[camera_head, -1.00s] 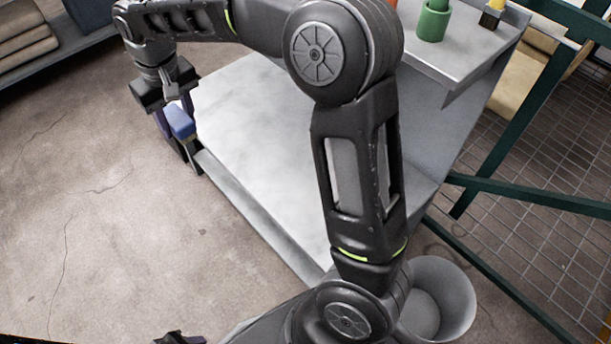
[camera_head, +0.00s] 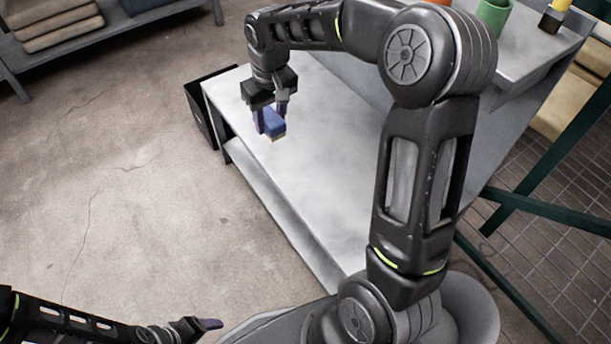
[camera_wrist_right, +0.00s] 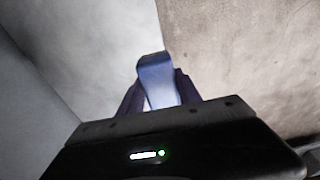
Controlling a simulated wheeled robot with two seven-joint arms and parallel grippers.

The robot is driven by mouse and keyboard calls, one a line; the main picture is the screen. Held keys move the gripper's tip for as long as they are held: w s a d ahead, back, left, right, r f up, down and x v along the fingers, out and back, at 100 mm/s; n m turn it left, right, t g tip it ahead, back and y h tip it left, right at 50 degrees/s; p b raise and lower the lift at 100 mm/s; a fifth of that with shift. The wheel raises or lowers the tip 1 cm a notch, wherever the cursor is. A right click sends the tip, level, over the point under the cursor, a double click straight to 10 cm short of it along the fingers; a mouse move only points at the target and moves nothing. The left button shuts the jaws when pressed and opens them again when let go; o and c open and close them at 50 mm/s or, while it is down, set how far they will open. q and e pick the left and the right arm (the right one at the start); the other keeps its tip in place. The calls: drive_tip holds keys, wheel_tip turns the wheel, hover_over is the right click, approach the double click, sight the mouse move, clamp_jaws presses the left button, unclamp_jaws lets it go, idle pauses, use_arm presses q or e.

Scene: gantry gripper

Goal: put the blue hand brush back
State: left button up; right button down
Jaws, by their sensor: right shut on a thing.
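The blue hand brush (camera_head: 273,122) is between the fingers of my right gripper (camera_head: 269,118), near the far left part of the grey metal table (camera_head: 320,165). In the right wrist view the blue brush (camera_wrist_right: 157,78) sticks out between the two dark fingers (camera_wrist_right: 158,92), which are shut on it. I cannot tell whether the brush touches the tabletop. My left gripper (camera_head: 205,326) is at the bottom left, over the floor and away from the table; its fingers are too small and edge-on to read.
A black bin (camera_head: 203,110) stands at the table's far left end. A raised shelf at the right holds a green cup (camera_head: 493,16) and a black and yellow item (camera_head: 553,16). A shelf with folded sacks (camera_head: 58,30) is at the back left. Green rails (camera_head: 550,212) stand at the right.

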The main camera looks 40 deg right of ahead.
drive_tip(key=b, duration=0.2)
hover_over(305, 171)
wheel_tip(305, 171, down, 8)
drive_tip(key=r, duration=0.1)
use_arm(q)
wheel_tip(305, 171, down, 3)
drive_tip(key=shift+w+a, duration=0.15)
use_arm(e)
drive_tip(key=shift+s+f, duration=0.2)
drive_tip(key=shift+f, duration=0.05)
use_arm(q)
drive_tip(key=shift+w+a+f+b, duration=0.2)
drive_tip(key=shift+f+b, duration=0.6)
use_arm(e)
drive_tip(key=shift+f, duration=2.5)
use_arm(q)
drive_tip(key=shift+w+a+f+b, duration=0.1)
drive_tip(key=shift+f+b, duration=0.35)
drive_tip(key=shift+w+a+f+b, duration=0.1)
drive_tip(key=shift+f+b, duration=0.3)
use_arm(e)
drive_tip(key=shift+f, duration=2.55)
drive_tip(key=shift+f, duration=0.15)
use_arm(q)
drive_tip(key=shift+f, duration=0.1)
use_arm(e)
drive_tip(key=c, duration=0.8)
unclamp_jaws()
drive_tip(key=shift+c, duration=0.2)
